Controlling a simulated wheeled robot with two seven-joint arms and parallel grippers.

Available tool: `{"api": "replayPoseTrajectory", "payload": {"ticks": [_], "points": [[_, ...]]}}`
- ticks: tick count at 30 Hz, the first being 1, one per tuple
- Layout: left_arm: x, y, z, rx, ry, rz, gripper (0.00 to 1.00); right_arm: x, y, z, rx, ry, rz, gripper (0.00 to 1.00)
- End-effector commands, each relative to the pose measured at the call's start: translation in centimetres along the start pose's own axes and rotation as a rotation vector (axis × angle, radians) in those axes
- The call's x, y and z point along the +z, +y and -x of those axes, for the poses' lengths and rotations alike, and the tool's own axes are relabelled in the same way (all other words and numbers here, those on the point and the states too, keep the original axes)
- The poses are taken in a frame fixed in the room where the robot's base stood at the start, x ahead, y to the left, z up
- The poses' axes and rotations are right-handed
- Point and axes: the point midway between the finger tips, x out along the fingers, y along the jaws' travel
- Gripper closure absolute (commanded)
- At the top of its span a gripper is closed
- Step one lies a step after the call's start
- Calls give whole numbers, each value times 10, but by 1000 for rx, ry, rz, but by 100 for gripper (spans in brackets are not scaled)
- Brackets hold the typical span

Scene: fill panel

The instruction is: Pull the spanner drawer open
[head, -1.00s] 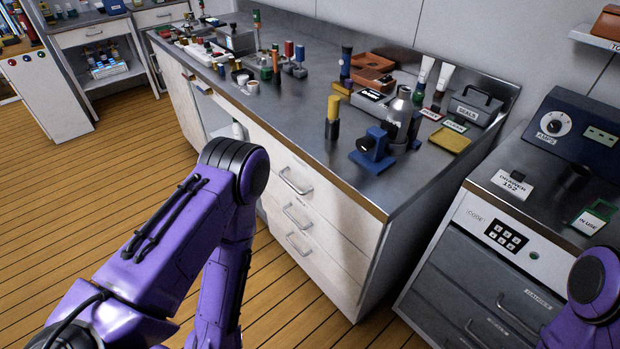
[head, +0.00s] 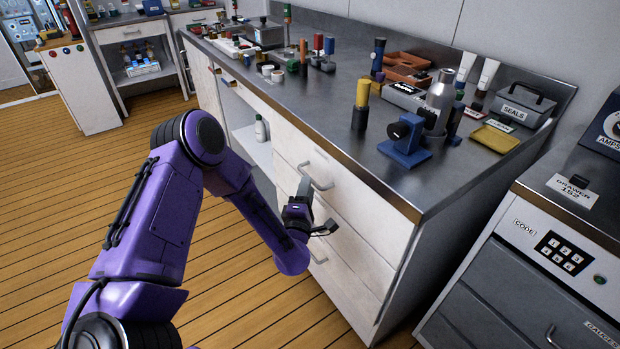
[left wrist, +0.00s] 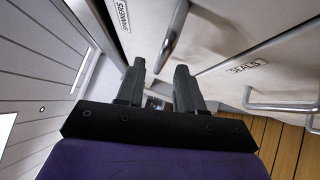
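The spanner drawer (left wrist: 145,32) shows a SPANNERS label (left wrist: 123,15) in the left wrist view, and its front looks shut. Its metal bar handle (left wrist: 173,36) lies just beyond my fingertips, near the line of the gap between them. My left gripper (left wrist: 160,72) is open and empty, apart from the handle as far as I can tell. In the head view my left gripper (head: 315,210) is in front of the white drawer cabinet (head: 365,225), below the top drawer handle (head: 318,177), and hides part of the drawers. My right gripper is out of view.
A drawer labelled SEALS (left wrist: 250,66) with its own handle (left wrist: 285,104) is beside the spanner drawer. The steel worktop (head: 300,100) above holds tools and bottles. A grey cabinet with a keypad (head: 560,253) stands at right. The wooden floor at left is clear.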

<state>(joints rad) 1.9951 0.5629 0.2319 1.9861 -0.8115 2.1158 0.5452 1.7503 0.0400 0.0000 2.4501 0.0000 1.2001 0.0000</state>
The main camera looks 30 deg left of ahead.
Motion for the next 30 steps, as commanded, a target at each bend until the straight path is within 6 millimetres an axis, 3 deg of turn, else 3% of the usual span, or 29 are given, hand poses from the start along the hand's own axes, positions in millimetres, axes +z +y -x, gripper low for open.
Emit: {"api": "replayPoseTrajectory", "payload": {"ticks": [3, 7, 17, 20, 21, 30], "points": [[-1, 1, -24, 1, 3, -1, 63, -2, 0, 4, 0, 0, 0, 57], [0, 0, -41, -1, 0, -2, 63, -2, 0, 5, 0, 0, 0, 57], [0, -1, -47, -3, -1, -4, 63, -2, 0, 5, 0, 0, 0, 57], [0, -1, -47, -3, -1, -4, 96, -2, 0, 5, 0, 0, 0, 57], [0, -1, -47, -3, -1, -4, 100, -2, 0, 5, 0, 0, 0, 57], [3, -2, -43, -6, -11, -3, 100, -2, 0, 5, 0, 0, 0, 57]]}}
